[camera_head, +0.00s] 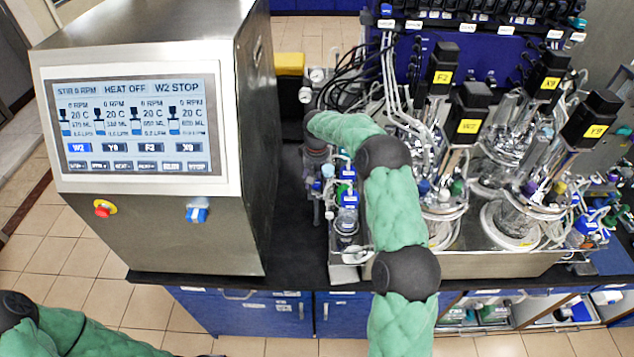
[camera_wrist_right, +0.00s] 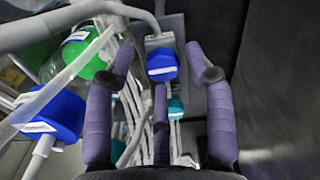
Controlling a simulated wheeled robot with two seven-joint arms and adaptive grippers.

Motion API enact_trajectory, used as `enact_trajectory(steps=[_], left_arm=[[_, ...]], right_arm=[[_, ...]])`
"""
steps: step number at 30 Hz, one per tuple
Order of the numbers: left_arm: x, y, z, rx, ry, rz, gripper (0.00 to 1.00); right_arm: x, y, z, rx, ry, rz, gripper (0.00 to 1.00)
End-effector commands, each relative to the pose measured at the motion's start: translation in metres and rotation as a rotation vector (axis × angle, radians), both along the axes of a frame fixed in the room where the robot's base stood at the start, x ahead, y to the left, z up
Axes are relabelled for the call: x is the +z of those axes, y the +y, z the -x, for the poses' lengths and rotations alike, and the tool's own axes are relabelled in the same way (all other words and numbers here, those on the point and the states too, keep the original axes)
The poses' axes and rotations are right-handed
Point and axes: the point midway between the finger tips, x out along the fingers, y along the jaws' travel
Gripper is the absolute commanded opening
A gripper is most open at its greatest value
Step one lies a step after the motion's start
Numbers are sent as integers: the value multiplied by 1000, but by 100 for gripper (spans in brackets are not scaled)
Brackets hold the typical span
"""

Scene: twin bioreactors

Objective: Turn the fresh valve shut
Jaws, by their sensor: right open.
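In the right wrist view, a blue valve knob (camera_wrist_right: 162,65) with a white stripe sits on a grey block. I cannot read a label that names it as the fresh valve. My right gripper (camera_wrist_right: 160,62) is open, with purple fingers to the left and right of this knob and visible gaps on both sides. A third finger shows below it. In the head view, my green right arm reaches over the bench, and the right gripper (camera_head: 317,150) is small and partly hidden beside the tubing. My left arm enters at the lower left; its gripper is out of view.
A steel control cabinet (camera_head: 150,230) with a lit screen stands left of my right arm. Glass vessels with black motors (camera_head: 470,115) stand to the right. The wrist view shows a larger blue cap (camera_wrist_right: 55,115), teal knobs (camera_wrist_right: 175,108) and white tubes close to the fingers.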

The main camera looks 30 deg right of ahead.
Motion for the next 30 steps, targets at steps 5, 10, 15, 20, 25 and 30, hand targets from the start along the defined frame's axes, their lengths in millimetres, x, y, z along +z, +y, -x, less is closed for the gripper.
enact_trajectory(steps=[5, 10, 15, 20, 25, 30], left_arm=[[0, 0, 0, 0, 0, 0, 40], [0, 0, 0, 0, 0, 0, 40], [0, 0, 0, 0, 0, 0, 40], [0, 0, 0, 0, 0, 0, 40], [0, 0, 0, 0, 0, 0, 40], [0, 0, 0, 0, 0, 0, 40]], right_arm=[[31, 0, -1, 1, -4, 2, 54], [65, 0, 0, 0, -2, 0, 54], [93, 0, 0, 0, 1, -1, 54], [107, 0, 1, 0, 3, -1, 54], [111, 0, 1, 0, 4, -2, 54], [111, 0, 1, 0, 4, -2, 54]])
